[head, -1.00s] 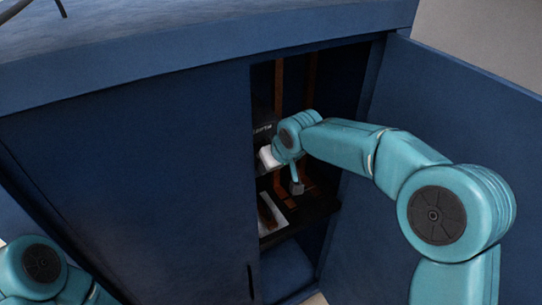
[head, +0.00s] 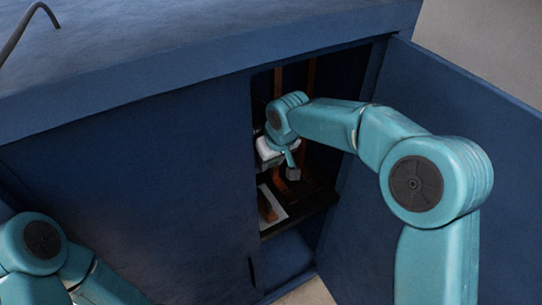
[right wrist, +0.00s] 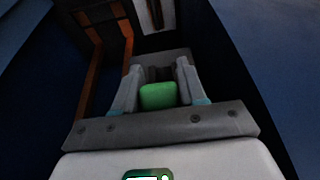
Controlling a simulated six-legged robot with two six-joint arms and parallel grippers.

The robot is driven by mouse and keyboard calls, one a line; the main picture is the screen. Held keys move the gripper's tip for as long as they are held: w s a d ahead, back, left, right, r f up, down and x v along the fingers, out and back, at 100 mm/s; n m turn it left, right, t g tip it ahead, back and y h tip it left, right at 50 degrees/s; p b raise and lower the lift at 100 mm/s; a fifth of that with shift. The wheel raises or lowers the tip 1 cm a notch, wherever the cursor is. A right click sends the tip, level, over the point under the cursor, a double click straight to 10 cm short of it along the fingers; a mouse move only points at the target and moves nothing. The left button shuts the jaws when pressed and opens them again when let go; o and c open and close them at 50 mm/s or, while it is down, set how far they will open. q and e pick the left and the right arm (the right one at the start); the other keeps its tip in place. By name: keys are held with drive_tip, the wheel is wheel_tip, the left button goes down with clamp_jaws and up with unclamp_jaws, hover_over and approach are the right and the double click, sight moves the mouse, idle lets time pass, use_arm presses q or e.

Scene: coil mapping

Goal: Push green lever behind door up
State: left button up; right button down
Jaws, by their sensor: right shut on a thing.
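The green lever (right wrist: 158,96) shows in the right wrist view as a rounded green block between the two grey fingers. My right gripper (right wrist: 158,84) is shut on it, with a finger on each side. In the head view my right arm reaches past the open blue door (head: 430,130) into the cabinet, and the wrist (head: 285,115) is inside the opening. The lever is hidden in the head view. My left arm shows at the bottom left of the head view, but its gripper is out of the picture.
The blue cabinet (head: 130,180) has a closed panel left of the opening. Brown vertical strips (head: 310,75) stand inside. A dark shelf (head: 315,203) with a white plate (head: 271,206) lies below my right wrist. The cabinet walls are close around it.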

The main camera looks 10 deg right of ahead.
drive_tip(key=shift+w+r, duration=0.1)
drive_tip(key=shift+r, duration=0.05)
drive_tip(key=c, duration=1)
unclamp_jaws()
drive_tip(key=shift+o, duration=1.4)
drive_tip(key=shift+r, duration=0.1)
drive_tip(key=b+v, duration=0.2)
drive_tip(key=v, duration=1.4)
drive_tip(key=shift+s, duration=0.25)
drive_tip(key=shift+s, duration=0.15)
